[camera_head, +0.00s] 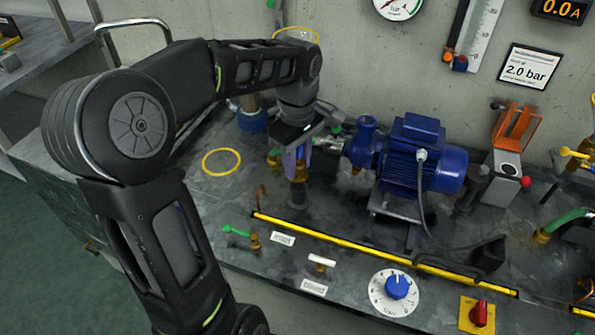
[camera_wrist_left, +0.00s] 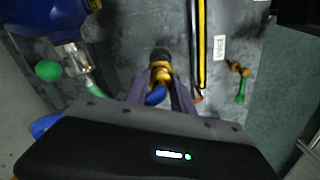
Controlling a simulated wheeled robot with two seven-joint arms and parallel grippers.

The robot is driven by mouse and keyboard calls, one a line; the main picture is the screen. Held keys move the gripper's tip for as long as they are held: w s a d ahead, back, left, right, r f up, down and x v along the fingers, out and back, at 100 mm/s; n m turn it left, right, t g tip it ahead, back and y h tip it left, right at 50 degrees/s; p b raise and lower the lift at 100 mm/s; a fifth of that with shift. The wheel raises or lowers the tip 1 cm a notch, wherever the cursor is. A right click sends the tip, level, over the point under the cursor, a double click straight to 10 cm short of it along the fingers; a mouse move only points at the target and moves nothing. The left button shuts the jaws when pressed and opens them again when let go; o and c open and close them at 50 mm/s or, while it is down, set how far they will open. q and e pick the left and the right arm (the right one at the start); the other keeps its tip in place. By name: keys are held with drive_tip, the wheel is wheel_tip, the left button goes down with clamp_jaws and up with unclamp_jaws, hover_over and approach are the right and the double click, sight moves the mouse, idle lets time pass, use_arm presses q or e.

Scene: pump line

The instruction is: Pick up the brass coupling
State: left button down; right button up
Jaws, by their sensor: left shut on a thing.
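The brass coupling (camera_head: 299,172) is a small brass-yellow piece with blue and dark parts around it, left of the blue motor pump. My left gripper (camera_head: 296,158) reaches down from above and its fingers are shut on it. In the left wrist view the brass coupling (camera_wrist_left: 161,71) shows between the two purplish fingertips of my left gripper (camera_wrist_left: 160,90). A blue part sits just below the brass in that view. The fingers hide part of the coupling, and I cannot tell whether it touches the bench. My right gripper is not in view.
The blue motor pump (camera_head: 421,160) stands close to the right. A yellow-black rail (camera_head: 360,246) runs along the bench in front, with a green-handled valve (camera_head: 240,233) and a blue knob (camera_head: 397,286) nearer the front edge. A yellow ring (camera_head: 221,162) marks clear bench to the left.

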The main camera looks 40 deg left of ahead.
sight(298, 157)
use_arm(q)
wheel_tip(298, 157, up, 7)
drive_tip(key=shift+f, duration=0.2)
idle(0.6)
